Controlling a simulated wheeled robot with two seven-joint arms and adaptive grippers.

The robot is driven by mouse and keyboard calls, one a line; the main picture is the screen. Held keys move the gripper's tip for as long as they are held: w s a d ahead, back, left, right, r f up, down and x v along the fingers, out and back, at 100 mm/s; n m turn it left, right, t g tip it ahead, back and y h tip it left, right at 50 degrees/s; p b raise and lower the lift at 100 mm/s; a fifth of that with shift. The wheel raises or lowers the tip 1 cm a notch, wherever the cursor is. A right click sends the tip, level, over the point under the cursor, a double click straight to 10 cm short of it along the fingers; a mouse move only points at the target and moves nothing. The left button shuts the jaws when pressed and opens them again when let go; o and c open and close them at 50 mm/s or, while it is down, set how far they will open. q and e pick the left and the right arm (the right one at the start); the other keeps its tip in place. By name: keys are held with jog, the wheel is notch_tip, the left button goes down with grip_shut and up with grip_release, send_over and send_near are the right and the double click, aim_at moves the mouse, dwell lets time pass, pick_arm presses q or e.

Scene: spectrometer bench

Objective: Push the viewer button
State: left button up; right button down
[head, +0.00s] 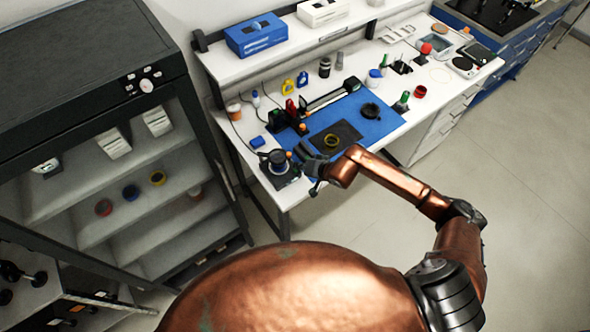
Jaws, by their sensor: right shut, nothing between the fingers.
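A small black device with a round top (278,162), which looks like the viewer, stands at the near left corner of the white bench (290,196). No button can be made out on it at this size. My right arm reaches in from the right, and my right gripper (311,172) is just right of the device, close to the bench's front edge. Its fingers are shut and empty. I cannot tell whether it touches the device. My left gripper is not in view.
Small tools and bottles crowd the bench's back. A blue box (256,36) sits on the upper shelf. A dark shelving cabinet (85,60) stands left. Floor at right is clear.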

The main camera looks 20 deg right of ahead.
notch_tip(320, 180, up, 6)
jog(key=shift+p, duration=1.2)
jog(key=shift+a, duration=0.1)
